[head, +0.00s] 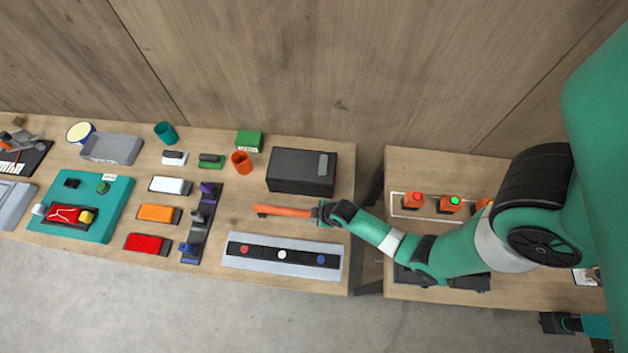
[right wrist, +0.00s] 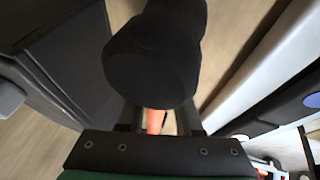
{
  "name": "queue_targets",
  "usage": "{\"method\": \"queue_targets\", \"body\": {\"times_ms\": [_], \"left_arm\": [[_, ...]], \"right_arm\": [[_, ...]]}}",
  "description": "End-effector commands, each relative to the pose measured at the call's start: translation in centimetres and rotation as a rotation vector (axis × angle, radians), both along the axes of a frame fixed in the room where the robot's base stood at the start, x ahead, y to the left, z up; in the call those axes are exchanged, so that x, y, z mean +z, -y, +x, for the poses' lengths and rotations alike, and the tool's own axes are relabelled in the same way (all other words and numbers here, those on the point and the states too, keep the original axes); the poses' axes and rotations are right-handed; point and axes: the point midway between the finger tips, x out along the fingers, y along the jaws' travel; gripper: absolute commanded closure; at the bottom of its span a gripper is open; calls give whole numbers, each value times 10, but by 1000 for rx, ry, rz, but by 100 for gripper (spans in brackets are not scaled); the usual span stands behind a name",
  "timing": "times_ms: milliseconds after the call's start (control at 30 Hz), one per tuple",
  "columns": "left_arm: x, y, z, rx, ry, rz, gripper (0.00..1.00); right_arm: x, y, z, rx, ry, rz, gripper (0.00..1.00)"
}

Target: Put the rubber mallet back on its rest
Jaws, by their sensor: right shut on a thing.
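The rubber mallet has an orange handle (head: 282,210) that points left over the left table, in front of a dark box. My right gripper (head: 325,212) is shut on it near the handle's right end. In the right wrist view, the mallet's thick black head (right wrist: 155,60) fills the middle, and a short piece of orange handle shows between the fingers (right wrist: 160,122). How high the mallet is above the table is hard to tell. A dark rack (head: 198,225) with purple and blue parts stands to its left; I cannot tell whether it is the rest.
The dark box (head: 290,172) lies behind the mallet; a grey panel (head: 235,262) with several round buttons lies in front. An orange cup (head: 241,162) stands behind the handle's left end. A gap separates the right table (head: 430,168), which carries lit buttons.

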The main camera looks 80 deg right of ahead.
Motion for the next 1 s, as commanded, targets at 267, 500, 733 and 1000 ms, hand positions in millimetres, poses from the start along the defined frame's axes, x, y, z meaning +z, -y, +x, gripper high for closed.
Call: {"method": "queue_targets", "body": {"times_ms": [267, 500, 733, 1000], "left_arm": [[1, 0, 0, 0, 0, 0, 50], [-2, 0, 0, 0, 0, 0, 50], [-5, 0, 0, 0, 0, 0, 50], [-4, 0, 0, 0, 0, 0, 50]], "right_arm": [[1, 0, 1, 0, 2, -1, 100], [-2, 0, 1, 0, 2, -1, 100], [-5, 0, 1, 0, 2, -1, 100], [-5, 0, 0, 0, 1, -1, 31]]}}
